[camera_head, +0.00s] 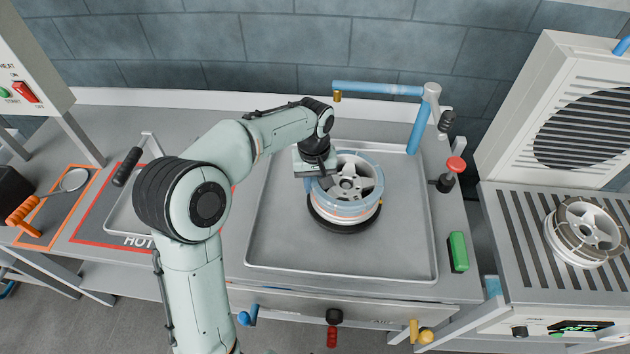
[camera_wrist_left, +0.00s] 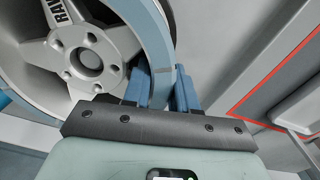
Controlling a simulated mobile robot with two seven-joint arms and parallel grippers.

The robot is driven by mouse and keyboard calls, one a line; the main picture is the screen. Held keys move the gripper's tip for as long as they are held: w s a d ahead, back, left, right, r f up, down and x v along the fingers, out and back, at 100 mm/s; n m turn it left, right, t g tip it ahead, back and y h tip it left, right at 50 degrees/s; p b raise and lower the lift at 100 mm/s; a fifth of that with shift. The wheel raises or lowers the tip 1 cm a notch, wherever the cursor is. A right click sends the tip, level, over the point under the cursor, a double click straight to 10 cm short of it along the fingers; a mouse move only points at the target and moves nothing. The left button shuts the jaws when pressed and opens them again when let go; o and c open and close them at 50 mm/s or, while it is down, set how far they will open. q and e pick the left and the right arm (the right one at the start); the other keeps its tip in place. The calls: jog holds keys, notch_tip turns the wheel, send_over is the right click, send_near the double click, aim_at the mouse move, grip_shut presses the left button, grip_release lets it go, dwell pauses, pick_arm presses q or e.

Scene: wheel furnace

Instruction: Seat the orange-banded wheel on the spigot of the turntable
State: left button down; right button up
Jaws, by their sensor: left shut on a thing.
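A wheel (camera_head: 352,187) with a grey spoked face, a pale blue rim and a thin orange line low on its side is over the turntable (camera_head: 340,228) in the tray. The turntable shows as a dark round edge below the wheel; its spigot is hidden. I cannot tell whether the wheel rests on it or hangs just above. My left gripper (camera_head: 316,180) is shut on the wheel's left rim. In the left wrist view, the blue fingers (camera_wrist_left: 163,92) stand either side of the wheel's rim (camera_wrist_left: 150,38). My right gripper is not in view.
A blue-armed post (camera_head: 432,105) stands behind the tray (camera_head: 270,235). A red knob (camera_head: 456,164) and green block (camera_head: 458,251) are at right. Another wheel (camera_head: 583,232) sits on the slatted grate. The tray's front is clear.

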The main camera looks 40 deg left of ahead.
pick_arm(q)
jog(key=shift+f+b, duration=0.35)
jog(key=shift+f, duration=0.3)
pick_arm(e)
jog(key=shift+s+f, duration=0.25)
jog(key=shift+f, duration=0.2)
pick_arm(q)
jog(key=c, duration=0.8)
grip_release()
jog(key=shift+f, duration=0.1)
jog(key=shift+d, duration=0.1)
jog(key=r+p, duration=0.1)
jog(key=r, duration=0.5)
jog(key=r+p, duration=0.1)
jog(key=r, duration=0.6)
jog(key=shift+s+a+r, duration=0.15)
jog(key=shift+a+r, duration=0.05)
jog(key=shift+r, duration=0.1)
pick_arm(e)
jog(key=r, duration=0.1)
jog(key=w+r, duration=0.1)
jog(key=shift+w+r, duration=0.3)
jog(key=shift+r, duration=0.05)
